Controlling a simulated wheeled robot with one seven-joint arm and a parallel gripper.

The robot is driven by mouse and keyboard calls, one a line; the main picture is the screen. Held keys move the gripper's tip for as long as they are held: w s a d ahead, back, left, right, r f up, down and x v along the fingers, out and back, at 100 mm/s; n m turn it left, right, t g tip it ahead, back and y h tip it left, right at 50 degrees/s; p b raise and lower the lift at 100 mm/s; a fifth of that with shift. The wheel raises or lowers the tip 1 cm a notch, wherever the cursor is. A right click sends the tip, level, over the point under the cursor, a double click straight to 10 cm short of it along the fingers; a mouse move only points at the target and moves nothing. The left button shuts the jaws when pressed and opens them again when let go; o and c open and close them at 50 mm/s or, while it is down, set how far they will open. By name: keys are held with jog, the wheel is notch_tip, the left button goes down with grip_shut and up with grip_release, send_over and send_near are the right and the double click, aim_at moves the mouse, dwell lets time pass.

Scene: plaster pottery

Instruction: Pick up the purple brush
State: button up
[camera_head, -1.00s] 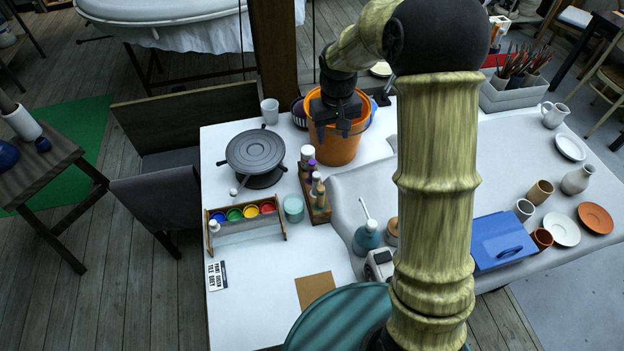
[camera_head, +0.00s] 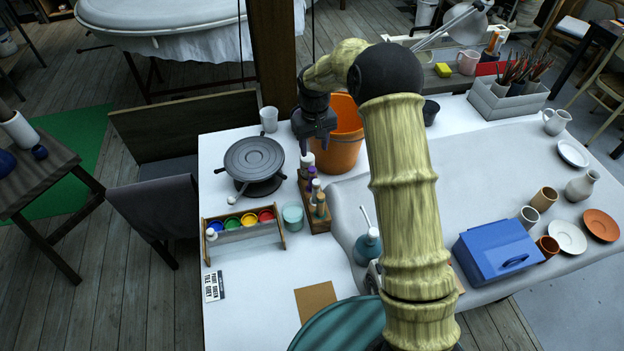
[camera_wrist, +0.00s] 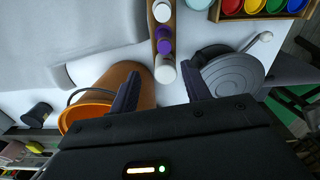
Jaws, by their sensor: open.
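The purple brush (camera_head: 315,186) stands in the narrow wooden holder (camera_head: 318,219), in a row with several white-topped items. In the wrist view its purple top (camera_wrist: 164,47) lies ahead of my gripper, between a white top nearer me and another farther off. My gripper (camera_head: 317,148) is open and points down above the far end of the holder, beside the orange bucket. In the wrist view its two dark fingers (camera_wrist: 161,88) are spread, with the nearest white top (camera_wrist: 165,72) in the gap. Nothing is held. The lower part of the brush is hidden.
The orange bucket (camera_head: 343,153) stands close to the gripper. A grey turntable (camera_head: 254,157) is left of the holder. A paint rack (camera_head: 235,239) and teal cup (camera_head: 293,217) stand nearer me. The white tabletop at front left is mostly clear.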

aim_at(313, 168)
notch_tip(313, 168, down, 9)
jog(key=shift+s+r+p, duration=0.1)
jog(key=shift+p, duration=0.85)
jog(key=shift+s, duration=0.1)
jog(key=shift+a+f+p, duration=0.1)
jog(key=shift+f+p, duration=0.2)
jog(key=shift+f, duration=0.05)
jog(key=f, duration=0.1)
jog(key=f+p, duration=0.1)
jog(key=f, duration=0.1)
jog(key=shift+s+a+f+p, duration=0.15)
jog(key=shift+s+a+p, duration=0.1)
jog(key=shift+p, duration=0.05)
jog(key=shift+f, duration=0.65)
grip_shut()
